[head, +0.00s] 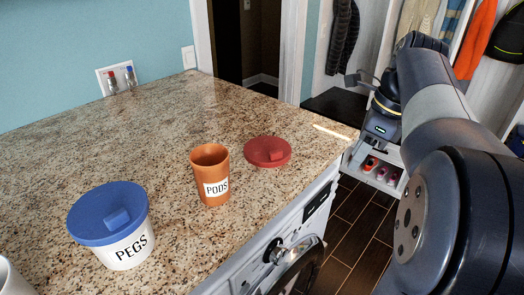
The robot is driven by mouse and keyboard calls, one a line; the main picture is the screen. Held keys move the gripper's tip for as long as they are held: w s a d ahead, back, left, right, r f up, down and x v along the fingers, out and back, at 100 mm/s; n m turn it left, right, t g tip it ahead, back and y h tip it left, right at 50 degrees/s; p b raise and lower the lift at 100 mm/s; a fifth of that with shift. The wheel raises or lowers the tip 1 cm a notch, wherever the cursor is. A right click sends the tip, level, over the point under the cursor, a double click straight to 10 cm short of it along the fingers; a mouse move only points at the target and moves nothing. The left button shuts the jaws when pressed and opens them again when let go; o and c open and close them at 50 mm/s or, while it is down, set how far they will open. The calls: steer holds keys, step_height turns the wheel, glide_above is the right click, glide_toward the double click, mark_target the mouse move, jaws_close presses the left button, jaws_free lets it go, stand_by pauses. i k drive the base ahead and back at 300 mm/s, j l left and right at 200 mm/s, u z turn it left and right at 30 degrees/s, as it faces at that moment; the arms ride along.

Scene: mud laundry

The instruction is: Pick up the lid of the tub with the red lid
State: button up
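The red lid (268,152) is a round disc with a small raised grip on top, in the head view right of the middle. It appears to lie flat on the speckled stone counter (150,140), near the counter's right edge. No tub body shows under it. My gripper (372,148) is at the end of my arm on the right, beyond the counter edge and apart from the lid. Its fingers are small and hard to make out, so its opening cannot be told.
An orange cup labelled PODS (211,175) stands upright just left of the red lid. A white PEGS tub with a blue lid (108,213) stands at the front left. A white cup (10,278) shows at the lower left corner. A front-loading washer (285,250) is below the counter.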

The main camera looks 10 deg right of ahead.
mark_target(266, 152)
steer(key=k+j+u, duration=0.15)
steer(key=k+u, duration=0.2)
steer(key=k, duration=0.3)
steer(key=i+l+u, duration=0.1)
steer(key=u, duration=0.35)
steer(key=l+u, duration=0.25)
steer(key=u, duration=0.25)
steer(key=i+l+u, duration=0.1)
steer(key=l+u, duration=0.15)
steer(key=u, duration=0.2)
steer(key=l, duration=0.9)
steer(key=i+l, duration=0.1)
steer(key=l, duration=0.8)
